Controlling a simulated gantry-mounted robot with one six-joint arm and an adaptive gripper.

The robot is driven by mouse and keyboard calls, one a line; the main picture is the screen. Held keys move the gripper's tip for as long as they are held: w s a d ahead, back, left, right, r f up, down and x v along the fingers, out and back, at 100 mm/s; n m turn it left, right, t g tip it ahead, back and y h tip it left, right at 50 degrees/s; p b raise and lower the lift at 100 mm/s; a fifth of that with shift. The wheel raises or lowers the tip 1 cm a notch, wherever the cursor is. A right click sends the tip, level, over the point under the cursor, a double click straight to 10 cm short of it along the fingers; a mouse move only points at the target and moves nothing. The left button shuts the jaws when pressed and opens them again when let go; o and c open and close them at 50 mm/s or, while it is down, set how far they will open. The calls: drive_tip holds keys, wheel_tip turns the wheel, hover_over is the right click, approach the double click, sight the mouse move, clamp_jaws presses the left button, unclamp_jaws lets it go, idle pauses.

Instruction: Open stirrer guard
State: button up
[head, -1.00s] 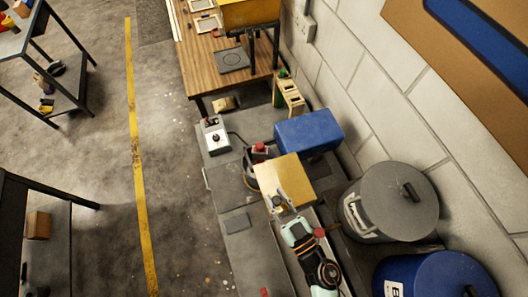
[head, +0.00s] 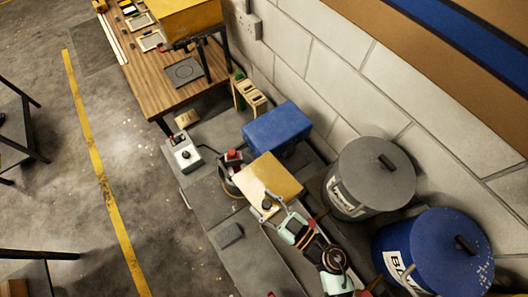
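A flat yellow panel (head: 268,178), which may be the stirrer guard, stands over the grey bench right of the middle in the head view. Beside it on the left is a round dark pot-like unit with a red top (head: 233,156), partly hidden by the panel. A blue box-like housing (head: 278,127) sits just behind. My gripper (head: 267,207) is at the near edge of the yellow panel, touching it or very close. The fingers are small and partly hidden, so I cannot tell whether they are open or shut.
A white control box (head: 185,154) with a black knob sits on the bench's left edge. Grey (head: 368,178) and blue (head: 432,252) lidded drums stand along the right wall. A wooden table (head: 158,84) is behind.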

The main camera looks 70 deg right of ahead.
drive_tip(key=shift+r, duration=0.2)
wheel_tip(320, 180, up, 10)
drive_tip(key=shift+f, duration=0.1)
idle(0.8)
